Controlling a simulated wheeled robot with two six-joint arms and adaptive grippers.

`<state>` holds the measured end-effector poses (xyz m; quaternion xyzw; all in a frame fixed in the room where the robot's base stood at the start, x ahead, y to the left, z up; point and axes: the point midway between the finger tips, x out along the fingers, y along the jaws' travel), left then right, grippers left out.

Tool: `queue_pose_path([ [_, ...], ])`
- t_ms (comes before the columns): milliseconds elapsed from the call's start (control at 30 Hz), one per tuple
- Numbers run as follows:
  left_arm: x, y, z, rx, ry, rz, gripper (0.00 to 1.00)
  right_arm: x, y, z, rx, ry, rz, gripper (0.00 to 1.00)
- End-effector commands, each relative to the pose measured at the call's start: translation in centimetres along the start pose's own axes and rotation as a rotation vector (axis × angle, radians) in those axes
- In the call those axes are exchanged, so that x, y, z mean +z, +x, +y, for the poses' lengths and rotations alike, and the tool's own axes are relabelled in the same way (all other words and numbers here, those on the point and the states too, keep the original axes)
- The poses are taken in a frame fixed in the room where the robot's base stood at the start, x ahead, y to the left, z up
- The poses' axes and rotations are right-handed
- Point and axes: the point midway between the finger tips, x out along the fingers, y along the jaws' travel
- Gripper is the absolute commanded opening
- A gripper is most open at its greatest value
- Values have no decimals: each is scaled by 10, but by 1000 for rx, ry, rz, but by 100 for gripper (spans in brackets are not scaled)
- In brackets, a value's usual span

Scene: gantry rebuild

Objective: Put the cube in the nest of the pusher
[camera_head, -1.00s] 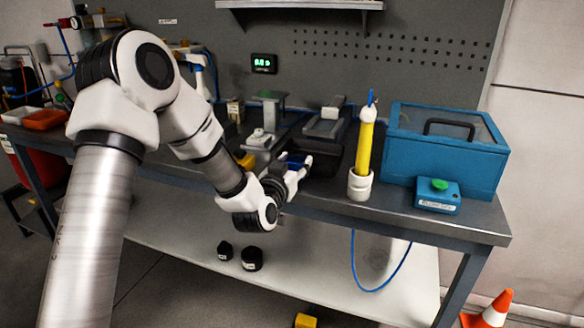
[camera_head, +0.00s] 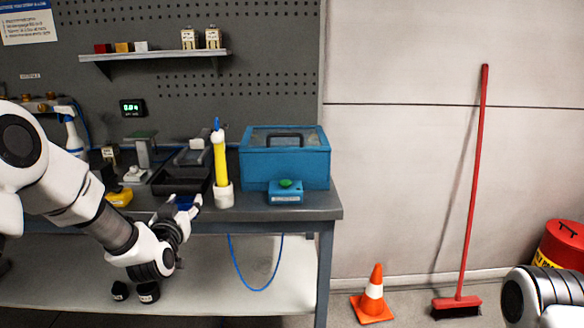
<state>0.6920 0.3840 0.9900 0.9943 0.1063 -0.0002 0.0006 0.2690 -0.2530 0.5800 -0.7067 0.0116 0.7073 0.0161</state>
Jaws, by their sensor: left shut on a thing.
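My left gripper (camera_head: 190,204) is at the bench's front edge, in front of the black tray. It is shut on a small blue thing (camera_head: 184,201), which looks like a cube; the fingers hide part of it. I cannot clearly tell which device is the pusher. A grey device with a dark bed (camera_head: 192,156) stands behind the tray, and its nest cannot be made out. A link of my right arm shows at the lower right, but its gripper is out of view.
A black tray (camera_head: 180,181), a yellow tube in a white holder (camera_head: 223,194), a blue lidded box (camera_head: 285,160) and a green-button box (camera_head: 285,192) stand on the bench (camera_head: 315,212). A cone (camera_head: 373,297) and broom (camera_head: 459,304) stand right.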

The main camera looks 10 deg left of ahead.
Motion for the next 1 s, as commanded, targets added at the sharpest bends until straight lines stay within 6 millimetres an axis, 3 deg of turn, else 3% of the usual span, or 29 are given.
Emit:
queue_pose_path([
  [167,32,-3,15,28,6,-8,0,0,-14,0,0,0,0,42],
  [267,72,-13,42,78,8,-14,0,0,-28,0,0,0,0,42],
  [400,130,-42,86,149,5,-11,0,0,-48,0,0,0,0,42],
  [600,178,-88,132,213,1,-5,0,0,-66,0,0,0,0,42],
  [767,187,-116,157,241,0,-1,0,0,-74,0,0,0,0,42],
  [867,176,-124,167,242,1,4,0,0,-74,0,0,0,0,42],
  [1000,158,-123,163,218,1,2,0,0,-72,0,0,0,0,42],
])
